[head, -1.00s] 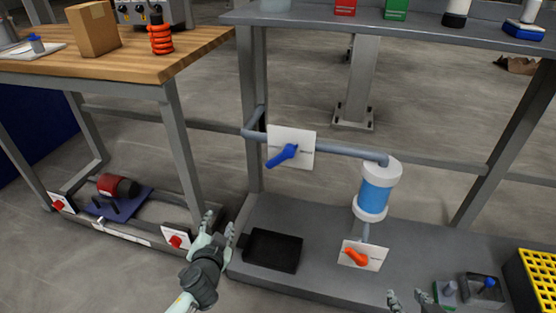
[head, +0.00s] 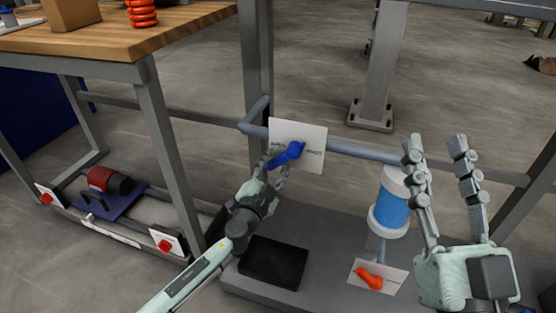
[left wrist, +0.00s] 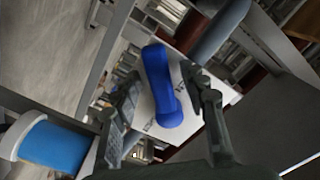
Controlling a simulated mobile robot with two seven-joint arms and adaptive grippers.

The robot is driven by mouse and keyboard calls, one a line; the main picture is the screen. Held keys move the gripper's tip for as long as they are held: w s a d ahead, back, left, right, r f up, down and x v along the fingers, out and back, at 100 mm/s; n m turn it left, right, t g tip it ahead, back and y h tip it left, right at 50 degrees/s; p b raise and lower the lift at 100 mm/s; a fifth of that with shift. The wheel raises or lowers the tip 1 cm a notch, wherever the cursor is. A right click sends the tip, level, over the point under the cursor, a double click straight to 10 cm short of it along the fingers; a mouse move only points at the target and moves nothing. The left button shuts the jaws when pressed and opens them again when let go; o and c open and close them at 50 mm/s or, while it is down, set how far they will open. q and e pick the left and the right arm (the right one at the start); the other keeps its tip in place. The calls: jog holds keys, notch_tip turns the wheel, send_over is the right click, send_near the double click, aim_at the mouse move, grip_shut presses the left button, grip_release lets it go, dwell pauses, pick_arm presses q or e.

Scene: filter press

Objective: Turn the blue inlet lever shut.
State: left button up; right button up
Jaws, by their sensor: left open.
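The blue inlet lever (head: 288,153) sits on a white plate (head: 312,136) on the grey pipe, slanting down to the left in the head view. My left gripper (head: 276,168) is at the lever with its fingers open. In the left wrist view the blue lever (left wrist: 161,88) lies between the two open fingers (left wrist: 160,105), and I see no clear contact. My right gripper (head: 437,165) is open and empty, raised in front of the filter's right side.
The blue and white filter (head: 391,208) hangs right of the lever plate. An orange lever (head: 369,279) is below it. A black tray (head: 273,263) lies on the lower shelf. A wooden-topped table (head: 120,40) stands at the left.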

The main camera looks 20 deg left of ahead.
pick_arm(q)
jog(key=shift+w, duration=0.95)
jog(key=shift+c, duration=0.6)
grip_shut()
